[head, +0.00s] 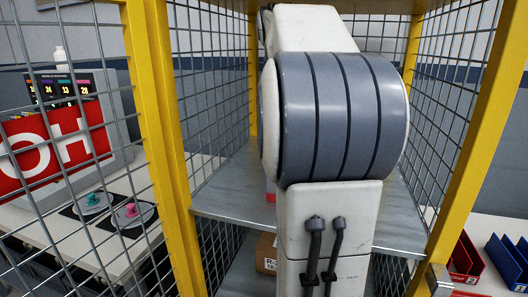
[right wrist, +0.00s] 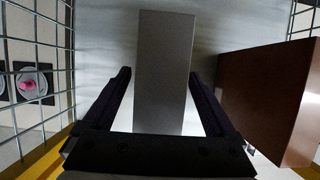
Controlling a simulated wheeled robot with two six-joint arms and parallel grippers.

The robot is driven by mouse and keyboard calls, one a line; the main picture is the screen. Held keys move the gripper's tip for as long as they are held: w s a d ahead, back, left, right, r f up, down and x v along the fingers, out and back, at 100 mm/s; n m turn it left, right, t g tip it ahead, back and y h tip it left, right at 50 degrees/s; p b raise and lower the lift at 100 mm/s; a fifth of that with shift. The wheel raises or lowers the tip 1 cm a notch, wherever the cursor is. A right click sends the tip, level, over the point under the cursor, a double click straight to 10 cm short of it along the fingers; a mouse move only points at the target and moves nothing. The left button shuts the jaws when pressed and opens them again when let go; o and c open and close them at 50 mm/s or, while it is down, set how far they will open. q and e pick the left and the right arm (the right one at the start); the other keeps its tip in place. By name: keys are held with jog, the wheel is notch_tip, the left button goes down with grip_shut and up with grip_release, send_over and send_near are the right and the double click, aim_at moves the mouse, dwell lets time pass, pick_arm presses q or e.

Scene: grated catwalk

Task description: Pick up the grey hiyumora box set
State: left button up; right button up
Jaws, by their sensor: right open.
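A plain grey box (right wrist: 165,50), taken to be the grey hiyumora box set, shows in the right wrist view. It is long and narrow in the picture, and I can read no label on it. My right gripper (right wrist: 160,75) is open, with one dark finger on each side of the box. The box's near end lies between the fingers, with a gap visible on both sides. I cannot tell how far the fingertips are from it in depth. In the head view my own arm covers the middle, and the box is hidden there. My left gripper is in neither view.
A brown box (right wrist: 272,95) stands close to the right finger. Yellow posts (head: 165,130) and wire mesh (head: 215,90) enclose the metal shelf (head: 232,203). A cardboard box (head: 266,253) sits on a lower level. Blue bins (head: 509,262) stand outside at right.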

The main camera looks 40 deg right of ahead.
jog(key=shift+x, duration=0.8)
jog(key=shift+f, duration=0.25)
grip_shut()
